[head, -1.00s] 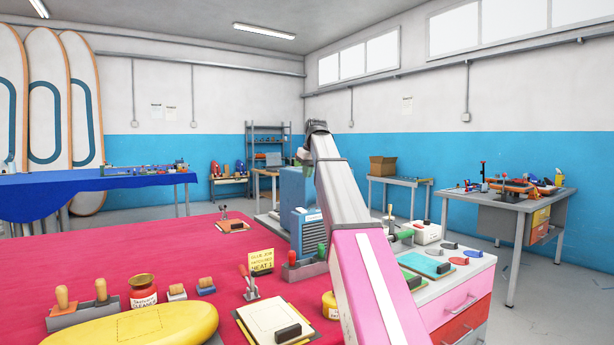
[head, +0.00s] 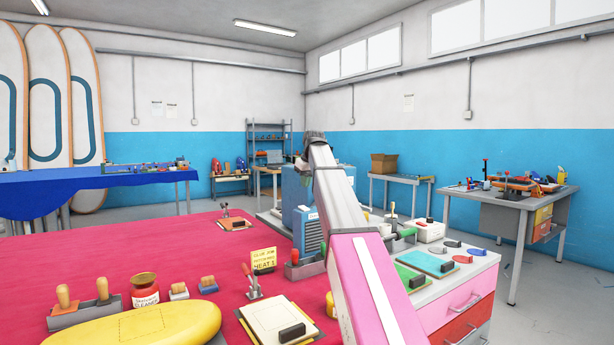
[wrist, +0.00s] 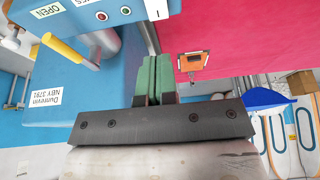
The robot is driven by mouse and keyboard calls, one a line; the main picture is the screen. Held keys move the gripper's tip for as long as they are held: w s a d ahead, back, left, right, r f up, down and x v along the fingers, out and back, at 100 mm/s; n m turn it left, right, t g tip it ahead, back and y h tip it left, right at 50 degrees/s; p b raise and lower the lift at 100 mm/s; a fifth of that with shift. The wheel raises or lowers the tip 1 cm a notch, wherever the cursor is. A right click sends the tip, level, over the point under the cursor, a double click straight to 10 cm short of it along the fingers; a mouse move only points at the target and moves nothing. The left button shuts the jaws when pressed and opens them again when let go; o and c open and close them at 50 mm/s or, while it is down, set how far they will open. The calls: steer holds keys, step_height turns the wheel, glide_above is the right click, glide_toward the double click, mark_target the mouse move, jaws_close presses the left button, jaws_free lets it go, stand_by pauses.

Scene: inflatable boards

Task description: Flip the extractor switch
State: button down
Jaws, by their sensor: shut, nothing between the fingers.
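The extractor switch cannot be made out for certain. A blue machine (head: 298,195) stands at the far right of the red table, partly behind my arm. The wrist view shows a blue housing (wrist: 35,85) at left, with a light panel (wrist: 95,22) carrying a red and a green round button or lamp and an "OPEN" label. A yellow-handled lever (wrist: 62,48) sits beside the panel. My gripper (wrist: 153,62) is shut and empty, its green fingers together, right of the housing and apart from the lever. In the head view my gripper is mostly hidden behind my arm.
The red table (head: 130,250) holds a yellow board (head: 150,335), a cleaner jar (head: 145,290), a yellow sign (head: 263,260) and small tools. A drawer cabinet (head: 465,300) with coloured pads stands right of my arm. The table's middle-left is clear.

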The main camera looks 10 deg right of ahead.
mark_target(304, 208)
steer(key=x, duration=0.8)
steer(key=shift+s+d+f, duration=0.15)
steer(key=shift+s+d, duration=0.05)
steer(key=shift+s, duration=0.15)
steer(key=shift+w+a+f, duration=0.1)
steer(key=shift+w+f, duration=0.05)
steer(key=shift+f, duration=0.3)
steer(key=shift+f, duration=0.1)
steer(key=shift+s+d, duration=0.35)
steer(key=shift+s, duration=0.55)
